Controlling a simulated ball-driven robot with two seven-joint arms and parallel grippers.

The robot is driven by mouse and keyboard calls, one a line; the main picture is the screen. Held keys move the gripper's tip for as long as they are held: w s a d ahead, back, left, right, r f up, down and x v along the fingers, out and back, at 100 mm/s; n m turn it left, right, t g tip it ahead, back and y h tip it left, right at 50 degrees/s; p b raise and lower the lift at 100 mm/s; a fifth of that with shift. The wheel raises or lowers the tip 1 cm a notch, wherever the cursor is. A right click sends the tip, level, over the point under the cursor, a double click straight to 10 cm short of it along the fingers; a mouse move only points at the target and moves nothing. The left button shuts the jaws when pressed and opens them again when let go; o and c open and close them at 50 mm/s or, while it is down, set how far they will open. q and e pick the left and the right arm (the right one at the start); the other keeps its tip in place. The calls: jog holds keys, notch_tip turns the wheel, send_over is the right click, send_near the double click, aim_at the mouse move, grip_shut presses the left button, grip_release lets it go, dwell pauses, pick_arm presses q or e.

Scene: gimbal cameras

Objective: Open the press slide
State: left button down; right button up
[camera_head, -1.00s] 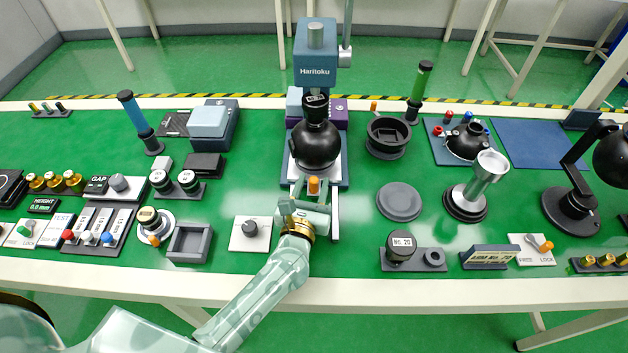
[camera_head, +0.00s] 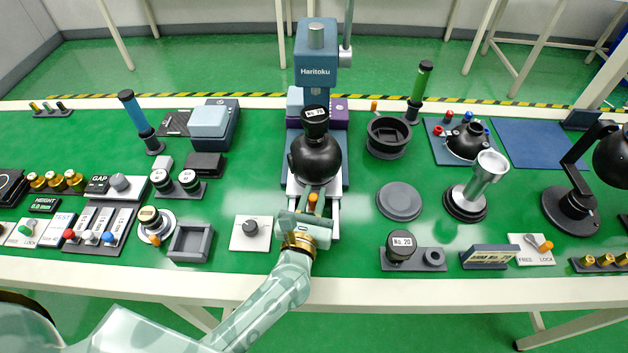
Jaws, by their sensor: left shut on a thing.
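The press (camera_head: 316,70), a blue column labelled Haritoku, stands at the back middle. Its slide (camera_head: 292,189) sits on two pale rails (camera_head: 334,218) that run towards me. A black ball-shaped holder with a No. 70 cap (camera_head: 315,158) rides on the slide, in front of the press head. An orange knob (camera_head: 313,197) is at the slide's front. My left gripper (camera_head: 312,206) is shut at this orange knob, and its fingers hide part of the knob. My right gripper is not in view.
A grey square tray (camera_head: 190,243) and a black dial on a white plate (camera_head: 250,229) lie left of the rails. A grey round pad (camera_head: 399,201) and a No. 20 cap (camera_head: 401,246) lie right. Green table is bare between them.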

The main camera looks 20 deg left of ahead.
pick_arm(q)
jog(key=s+d, duration=0.1)
jog(key=s, duration=0.5)
jog(key=s+d, duration=0.1)
jog(key=s, duration=0.2)
jog(key=shift+s+d, duration=0.15)
jog(key=shift+d, duration=0.15)
jog(key=shift+f, duration=0.1)
jog(key=shift+d, duration=0.1)
jog(key=c, duration=1.3)
grip_release()
jog(key=shift+c, duration=0.2)
jog(key=shift+s, duration=0.15)
